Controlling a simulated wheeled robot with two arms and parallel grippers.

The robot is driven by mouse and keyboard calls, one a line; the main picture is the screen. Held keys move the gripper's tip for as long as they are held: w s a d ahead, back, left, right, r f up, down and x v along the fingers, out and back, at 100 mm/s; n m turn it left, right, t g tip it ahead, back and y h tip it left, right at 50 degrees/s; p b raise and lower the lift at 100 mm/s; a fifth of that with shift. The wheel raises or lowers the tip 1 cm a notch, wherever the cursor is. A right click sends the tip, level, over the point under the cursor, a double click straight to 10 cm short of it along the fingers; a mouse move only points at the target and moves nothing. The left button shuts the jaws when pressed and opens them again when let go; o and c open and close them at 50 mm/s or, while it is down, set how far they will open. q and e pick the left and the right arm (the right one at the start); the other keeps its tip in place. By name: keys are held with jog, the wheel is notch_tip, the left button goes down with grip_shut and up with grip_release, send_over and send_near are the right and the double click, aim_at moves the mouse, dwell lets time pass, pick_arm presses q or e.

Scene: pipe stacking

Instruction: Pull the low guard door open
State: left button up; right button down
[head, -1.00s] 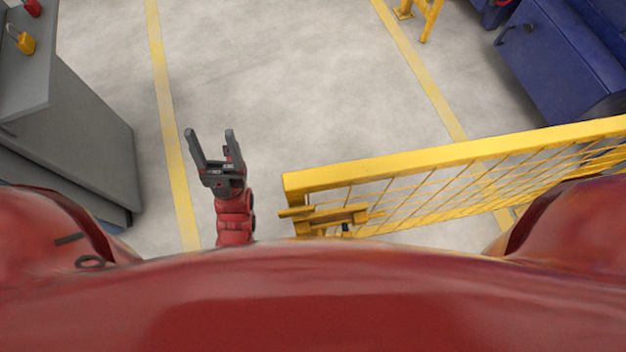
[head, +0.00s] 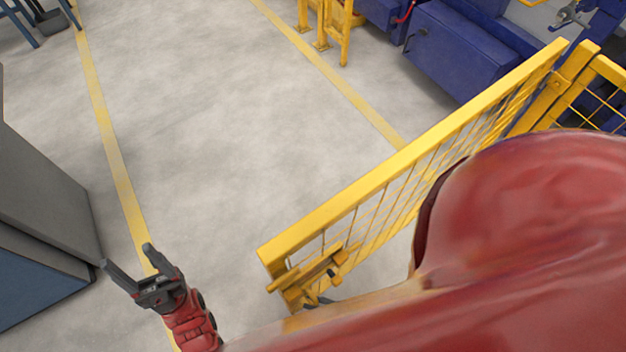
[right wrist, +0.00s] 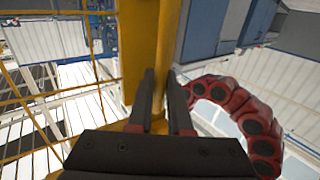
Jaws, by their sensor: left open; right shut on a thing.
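The low guard door (head: 412,154) is a yellow frame with wire mesh. In the head view it slants from the lower middle up to a yellow post at the upper right. A yellow latch or handle piece (head: 318,277) is on its free end. In the right wrist view, my right gripper (right wrist: 159,76) is shut on a yellow upright bar, which looks like the door's handle. In the head view the right gripper is mostly hidden by my red body. My left gripper (head: 126,254) is open and empty, left of the door's free end and apart from it.
A yellow mesh fence (head: 603,90) continues beyond the post. Blue machinery (head: 478,62) stands behind the door. A grey cabinet (head: 42,190) stands at the left, close to my left gripper. The floor between the yellow lines is clear.

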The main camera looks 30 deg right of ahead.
jog(key=shift+f, duration=0.1)
jog(key=c, duration=0.8)
grip_release()
jog(key=shift+c, duration=0.2)
jog(key=b+v, duration=0.2)
jog(key=v, duration=1.5)
jog(key=shift+d, duration=0.25)
jog(key=shift+s, duration=0.1)
